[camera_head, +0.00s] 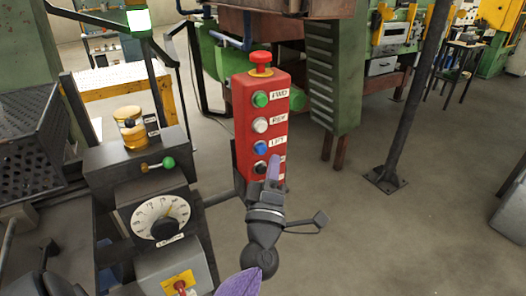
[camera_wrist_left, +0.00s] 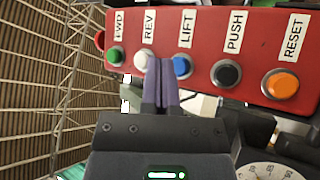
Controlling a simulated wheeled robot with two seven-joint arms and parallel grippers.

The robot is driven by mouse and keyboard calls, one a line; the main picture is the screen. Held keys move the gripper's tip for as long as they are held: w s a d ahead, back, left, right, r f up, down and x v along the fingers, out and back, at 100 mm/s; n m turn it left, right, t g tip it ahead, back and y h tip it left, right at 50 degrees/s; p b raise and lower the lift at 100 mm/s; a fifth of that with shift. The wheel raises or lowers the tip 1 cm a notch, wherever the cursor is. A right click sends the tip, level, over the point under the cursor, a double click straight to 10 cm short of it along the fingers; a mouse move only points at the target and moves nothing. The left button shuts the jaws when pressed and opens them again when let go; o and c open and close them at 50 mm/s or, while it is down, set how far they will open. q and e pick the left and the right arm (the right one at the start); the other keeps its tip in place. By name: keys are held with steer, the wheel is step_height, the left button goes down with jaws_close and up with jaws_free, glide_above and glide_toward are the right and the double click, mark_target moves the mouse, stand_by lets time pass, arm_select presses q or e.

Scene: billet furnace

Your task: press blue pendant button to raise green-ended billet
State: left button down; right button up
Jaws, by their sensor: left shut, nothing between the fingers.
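The red pendant (camera_head: 246,120) stands upright with a column of buttons and a red mushroom knob (camera_head: 261,62) on top. Its blue LIFT button (camera_head: 260,148) sits below the white REV button (camera_head: 260,125); the blue button also shows in the left wrist view (camera_wrist_left: 182,67). My left gripper (camera_head: 273,160) is shut and empty, its purple fingers in front of the pendant's lower part. In the left wrist view its fingertips (camera_wrist_left: 164,64) appear between the white and blue buttons, overlapping the blue one's edge. I cannot tell whether they touch. No green-ended billet is identifiable.
A dial (camera_head: 160,216) and a green-tipped lever (camera_head: 166,163) stand left of the pendant. A black PUSH button (camera_wrist_left: 226,73) and an orange RESET button (camera_wrist_left: 282,84) follow the blue one. A dark post (camera_head: 412,100) rises at right; open floor lies between.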

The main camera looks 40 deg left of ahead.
mark_target(261, 149)
arm_select(q)
steer(key=shift+w+a, duration=0.25)
steer(key=shift+a, duration=0.5)
stand_by(1.5)
steer(key=shift+w+a, duration=0.2)
steer(key=shift+a, duration=0.15)
